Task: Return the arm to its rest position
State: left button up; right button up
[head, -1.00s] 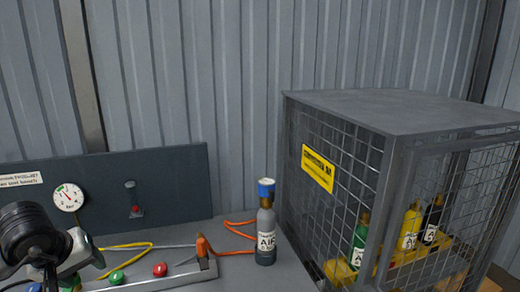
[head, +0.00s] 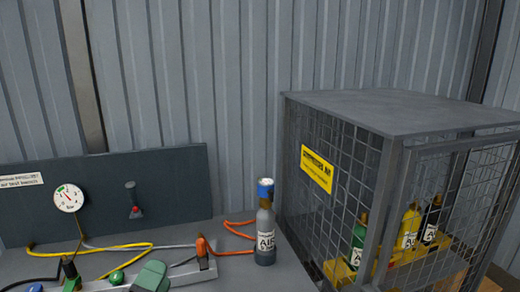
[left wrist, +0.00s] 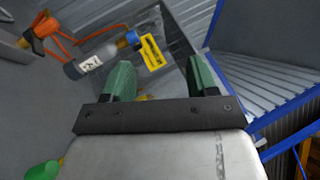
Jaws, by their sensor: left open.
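My left gripper (head: 150,277) shows only as a green fingertip at the bottom edge of the head view, in front of the manifold rail. In the left wrist view both green fingers of the left gripper (left wrist: 162,78) stand apart with nothing held between them. The rest of the left arm is out of the head view. My right gripper is not in view.
A grey AIR cylinder (head: 265,230) with a blue top stands upright on the bench beside a mesh cage (head: 345,150) holding several bottles. A rail with an orange-handled lever (head: 203,247), hoses and a gauge panel (head: 100,195) are at left.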

pick_arm(q)
jog(key=s+a+f+n+g+y, duration=0.35)
jog(key=f+n+g+y, duration=0.2)
jog(key=f+n, duration=0.5)
jog(key=s+d+f+n+g, duration=0.1)
jog(key=s+f+n+g, duration=1.1)
jog(key=s+f, duration=0.45)
notch_tip(320, 180, down, 26)
jog(key=s+g+b, duration=0.2)
jog(key=s+a+f+m+b, duration=0.1)
jog(key=s+a+f, duration=0.2)
jog(key=s+f, duration=1.3)
jog(key=shift+f+g, duration=0.35)
jog(key=shift+f, duration=0.3)
